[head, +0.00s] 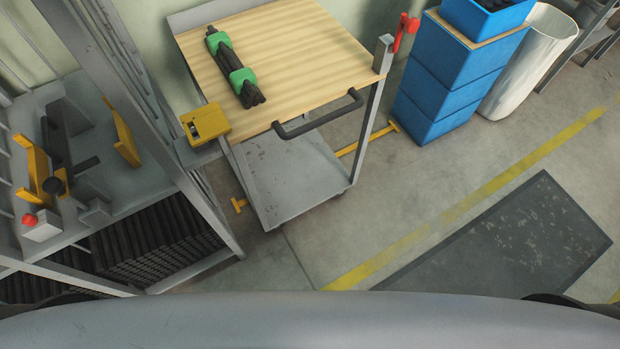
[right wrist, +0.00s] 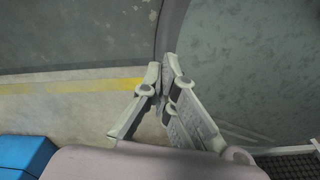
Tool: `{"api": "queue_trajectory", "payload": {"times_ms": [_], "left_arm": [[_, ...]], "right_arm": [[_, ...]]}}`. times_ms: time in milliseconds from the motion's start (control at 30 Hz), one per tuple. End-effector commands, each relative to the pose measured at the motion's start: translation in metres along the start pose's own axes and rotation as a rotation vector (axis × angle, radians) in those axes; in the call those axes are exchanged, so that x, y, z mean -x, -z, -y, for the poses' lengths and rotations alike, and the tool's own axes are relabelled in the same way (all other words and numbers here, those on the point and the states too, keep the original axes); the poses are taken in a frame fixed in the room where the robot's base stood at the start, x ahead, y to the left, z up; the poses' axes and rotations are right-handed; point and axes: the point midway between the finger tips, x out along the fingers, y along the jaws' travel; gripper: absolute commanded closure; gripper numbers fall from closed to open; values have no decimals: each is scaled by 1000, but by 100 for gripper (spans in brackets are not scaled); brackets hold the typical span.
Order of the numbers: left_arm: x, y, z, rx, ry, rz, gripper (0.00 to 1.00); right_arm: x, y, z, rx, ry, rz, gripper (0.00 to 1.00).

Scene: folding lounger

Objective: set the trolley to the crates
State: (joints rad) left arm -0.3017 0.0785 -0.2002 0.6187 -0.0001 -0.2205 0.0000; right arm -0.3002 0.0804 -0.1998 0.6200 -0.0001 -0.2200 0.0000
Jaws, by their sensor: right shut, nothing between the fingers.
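The trolley (head: 290,185) stands in the upper middle of the head view, with a wooden top, a grey lower shelf and a dark handle (head: 318,115) on its near side. Black bars with green clamps lie on its top. The blue crates (head: 440,90) are stacked just right of the trolley, with a gap of floor between them. A blue corner (right wrist: 25,155) shows at the lower left of the right wrist view; I cannot tell what it belongs to. My right gripper (right wrist: 166,75) is shut and empty in the right wrist view. My left gripper is not in view.
A grey workstation with yellow fixtures (head: 125,137) stands left of the trolley. A yellow box (head: 206,123) sits by the trolley's near left corner. A white bin (head: 528,62) stands right of the crates. A dark mat (head: 510,245) lies on open floor at the right.

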Motion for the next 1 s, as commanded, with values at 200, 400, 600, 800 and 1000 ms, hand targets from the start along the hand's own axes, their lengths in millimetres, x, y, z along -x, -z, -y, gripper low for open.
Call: {"api": "queue_trajectory", "payload": {"times_ms": [200,400,600,800,1000], "left_arm": [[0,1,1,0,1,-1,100],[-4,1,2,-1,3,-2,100],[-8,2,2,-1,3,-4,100],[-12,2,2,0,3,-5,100],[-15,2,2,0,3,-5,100]], "right_arm": [[1,16,-8,34,-11,-31,91],[35,141,-67,329,-126,-269,77],[139,295,-89,781,-326,-585,64],[280,390,-49,1194,-554,-884,64],[398,414,6,1464,-747,-1109,64]]}}
